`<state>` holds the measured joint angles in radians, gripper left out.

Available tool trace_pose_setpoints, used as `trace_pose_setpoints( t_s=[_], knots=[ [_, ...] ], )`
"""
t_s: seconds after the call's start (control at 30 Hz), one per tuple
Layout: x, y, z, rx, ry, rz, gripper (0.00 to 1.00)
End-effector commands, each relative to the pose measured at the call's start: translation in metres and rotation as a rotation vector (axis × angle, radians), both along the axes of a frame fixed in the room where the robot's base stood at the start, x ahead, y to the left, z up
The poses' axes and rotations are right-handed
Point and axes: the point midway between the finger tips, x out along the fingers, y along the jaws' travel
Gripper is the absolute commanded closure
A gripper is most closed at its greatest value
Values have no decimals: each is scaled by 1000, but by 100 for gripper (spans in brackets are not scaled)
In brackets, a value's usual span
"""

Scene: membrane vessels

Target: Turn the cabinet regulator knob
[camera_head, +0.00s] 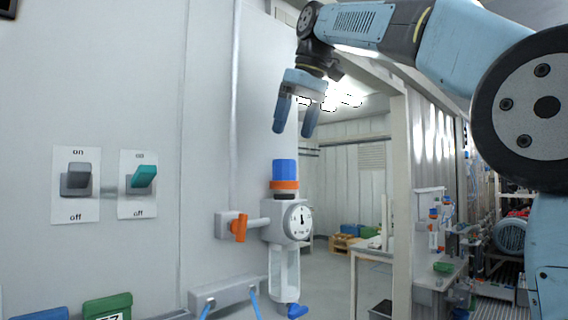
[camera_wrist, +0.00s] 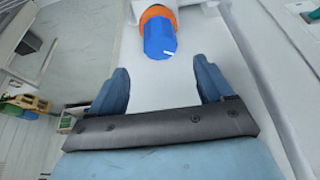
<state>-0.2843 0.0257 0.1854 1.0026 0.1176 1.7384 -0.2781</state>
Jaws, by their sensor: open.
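The blue regulator knob (camera_head: 285,170) sits on top of the regulator, above an orange ring (camera_head: 285,185). In the wrist view the blue knob (camera_wrist: 159,38) shows at top centre, ahead of the fingers, with a white mark on its side. My gripper (camera_head: 296,132) is open and empty, fingers pointing down, a little above the knob and not touching it. In the wrist view my gripper (camera_wrist: 163,80) shows its two blue fingers spread apart, with the knob beyond the gap between them. The regulator body (camera_head: 275,233) carries a round gauge (camera_head: 298,220).
An orange valve handle (camera_head: 239,227) sticks out left of the regulator. A grey switch (camera_head: 76,180) and a teal switch (camera_head: 142,177) are on the wall at left. A small blue valve (camera_head: 297,311) hangs below. A door frame (camera_head: 400,200) and workbench (camera_head: 375,256) stand at right.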

Motion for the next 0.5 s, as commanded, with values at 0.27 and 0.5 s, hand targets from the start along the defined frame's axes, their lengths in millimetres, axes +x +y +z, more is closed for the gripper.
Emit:
trace_pose_setpoints(
  t_s=[0.27,0.5],
  knots=[
    [12,13,-46,-1,2,0,20],
    [21,22,-74,0,1,1,20]
  ],
)
